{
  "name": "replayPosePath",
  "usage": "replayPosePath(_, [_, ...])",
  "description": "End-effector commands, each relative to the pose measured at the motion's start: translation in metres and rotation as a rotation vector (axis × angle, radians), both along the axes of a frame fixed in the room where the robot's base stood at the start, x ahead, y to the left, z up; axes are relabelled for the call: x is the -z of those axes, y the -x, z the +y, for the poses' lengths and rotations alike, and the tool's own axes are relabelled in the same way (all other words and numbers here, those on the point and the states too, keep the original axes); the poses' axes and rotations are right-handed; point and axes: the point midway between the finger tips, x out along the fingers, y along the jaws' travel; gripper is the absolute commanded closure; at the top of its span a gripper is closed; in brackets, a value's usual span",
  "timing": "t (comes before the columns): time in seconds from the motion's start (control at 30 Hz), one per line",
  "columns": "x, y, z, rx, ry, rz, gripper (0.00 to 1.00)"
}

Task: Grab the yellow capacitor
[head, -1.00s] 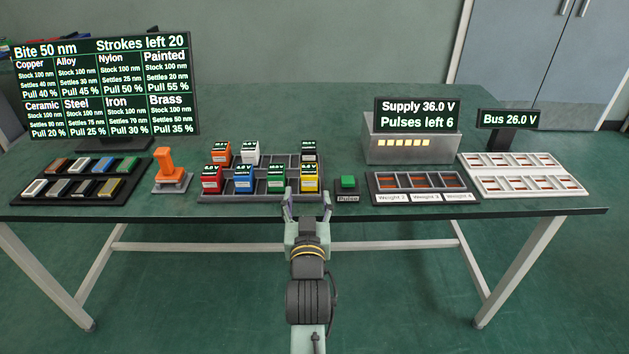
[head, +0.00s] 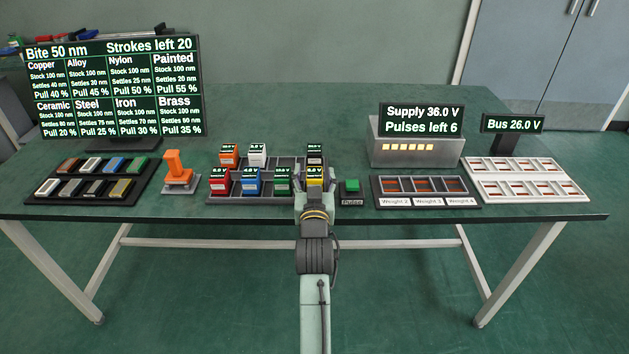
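The yellow capacitor (head: 315,182) stands in the front right slot of the grey capacitor rack (head: 268,198), with a dark voltage label on top. My gripper (head: 315,188) is right at it, reaching in from the front edge of the table, and hides its lower front. The fingers seem to be at its two sides. They are too small and too merged with the capacitor to show whether they touch it.
A green capacitor (head: 283,184) stands just left of the yellow one, and a black one (head: 315,157) stands behind it. Blue, red, orange and white capacitors fill other slots. A green pulse button (head: 351,185) is close on the right. Rack slots in the back middle are empty.

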Motion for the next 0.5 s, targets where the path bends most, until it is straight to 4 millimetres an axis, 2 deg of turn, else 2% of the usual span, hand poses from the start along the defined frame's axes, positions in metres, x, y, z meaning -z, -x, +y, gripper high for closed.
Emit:
replayPosePath(0.07, [0.0001, 0.0002, 0.0, 0.0, 0.0, 0.0, 0.48])
replayPosePath(0.5, [-0.0001, 0.0004, 0.0, 0.0, 0.0, 0.0, 0.77])
